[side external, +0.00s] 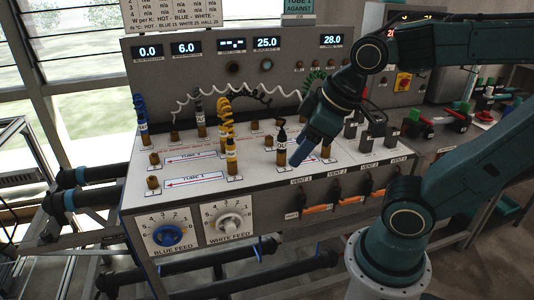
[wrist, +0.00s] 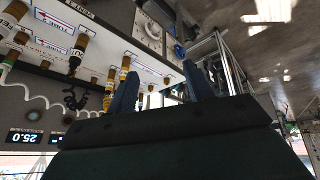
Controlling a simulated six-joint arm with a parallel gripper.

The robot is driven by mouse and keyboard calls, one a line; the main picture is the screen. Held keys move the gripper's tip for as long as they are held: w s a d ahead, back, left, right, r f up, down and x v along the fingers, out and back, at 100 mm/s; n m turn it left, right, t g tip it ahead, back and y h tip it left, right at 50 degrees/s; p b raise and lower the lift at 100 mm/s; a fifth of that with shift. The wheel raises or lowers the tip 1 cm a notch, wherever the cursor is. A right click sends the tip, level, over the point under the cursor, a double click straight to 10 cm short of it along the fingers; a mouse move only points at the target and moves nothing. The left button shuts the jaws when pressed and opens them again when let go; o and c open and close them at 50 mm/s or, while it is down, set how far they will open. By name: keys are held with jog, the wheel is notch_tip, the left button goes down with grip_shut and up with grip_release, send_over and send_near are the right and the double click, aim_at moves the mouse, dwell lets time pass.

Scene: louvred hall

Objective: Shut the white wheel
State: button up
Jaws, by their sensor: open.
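The white wheel (side external: 230,224) is a round knob on a square dial plate labelled WHITE FEED, on the front face of the grey console. A scale of numbers surrounds it; I cannot read its exact setting. In the wrist view it appears as a pale round knob (wrist: 152,29) near the top middle, beyond the fingers. My gripper (side external: 310,158) is open, tilted down above the console top, to the right of and higher than the wheel. It does not touch the wheel. Its two blue fingers (wrist: 160,88) stand apart in the wrist view with no object held.
A blue wheel (side external: 167,236) labelled BLUE FEED sits left of the white one. Upright hose fittings with coiled leads, including a yellow coil (side external: 226,118), crowd the console top near my gripper. Orange-handled vent levers (side external: 320,209) line the front right. Space before the dials is open.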

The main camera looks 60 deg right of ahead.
jog(key=w+f+n, duration=0.9)
jog(key=n, duration=0.2)
jog(key=n+h, duration=0.1)
jog(key=n, duration=1.2)
send_near(232, 228)
jog(key=shift+w+v, duration=0.15)
jog(key=shift+v, duration=1)
jog(key=shift+w+v, duration=0.1)
jog(key=shift+v, duration=1.05)
jog(key=shift+w+a, duration=0.1)
jog(key=shift+a, duration=0.05)
jog(key=shift+x, duration=6.75)
jog(key=shift+f, duration=0.1)
jog(key=c, duration=1)
